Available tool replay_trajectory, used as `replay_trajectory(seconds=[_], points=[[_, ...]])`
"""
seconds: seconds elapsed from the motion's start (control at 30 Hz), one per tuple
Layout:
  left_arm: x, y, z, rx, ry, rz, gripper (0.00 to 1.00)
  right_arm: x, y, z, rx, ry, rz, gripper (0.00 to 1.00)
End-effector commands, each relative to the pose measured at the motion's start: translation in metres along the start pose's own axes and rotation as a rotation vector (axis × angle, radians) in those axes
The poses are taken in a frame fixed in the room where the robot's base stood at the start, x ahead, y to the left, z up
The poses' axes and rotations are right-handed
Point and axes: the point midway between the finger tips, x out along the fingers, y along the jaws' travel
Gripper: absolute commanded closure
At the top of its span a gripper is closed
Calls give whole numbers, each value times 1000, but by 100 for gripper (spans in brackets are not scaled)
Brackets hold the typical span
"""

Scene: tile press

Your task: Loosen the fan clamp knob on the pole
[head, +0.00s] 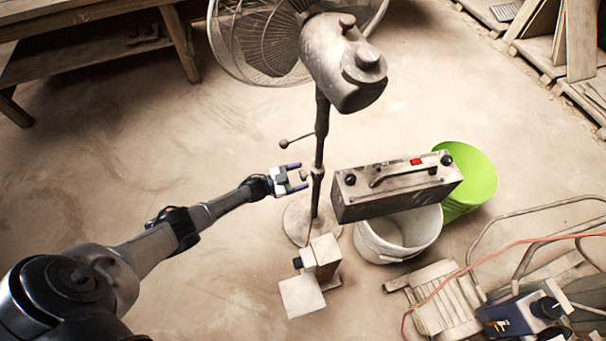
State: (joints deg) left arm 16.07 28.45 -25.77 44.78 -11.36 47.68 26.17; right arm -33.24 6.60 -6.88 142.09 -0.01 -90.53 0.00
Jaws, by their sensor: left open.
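A grey pedestal fan stands in the middle of the head view, its motor housing (343,62) at the top and its round base (296,222) on the floor. A pale clamp collar (318,171) sits around its dark pole (321,125). A small dark knob (304,175) shows on the left side of the collar. My left gripper (298,177) comes in from the left and is open, its two fingertips close to the knob, one above and one below. I cannot tell whether they touch it. My right gripper is not in view.
A thin rod with a ball end (284,143) sticks out left from the pole above my gripper. A grey case (396,186) is right of the pole, over a white bucket (398,236), with a green bucket (470,179) behind. A small box (324,256) stands in front.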

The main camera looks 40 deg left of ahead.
Motion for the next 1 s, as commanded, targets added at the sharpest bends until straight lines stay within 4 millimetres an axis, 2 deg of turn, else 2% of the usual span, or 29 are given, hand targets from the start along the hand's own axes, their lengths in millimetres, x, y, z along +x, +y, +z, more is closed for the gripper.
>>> replay_trajectory(seconds=[0.3, 0.5, 0.7, 1.0], points=[[-65, -1, -2, 0, -6, -1, 30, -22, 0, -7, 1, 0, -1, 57], [-97, 0, -2, 0, -4, 1, 30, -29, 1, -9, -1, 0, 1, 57], [-116, 0, -1, 0, -2, -1, 30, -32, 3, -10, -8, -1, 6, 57], [-123, 0, 0, 1, -1, -1, 30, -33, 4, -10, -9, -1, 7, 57]])
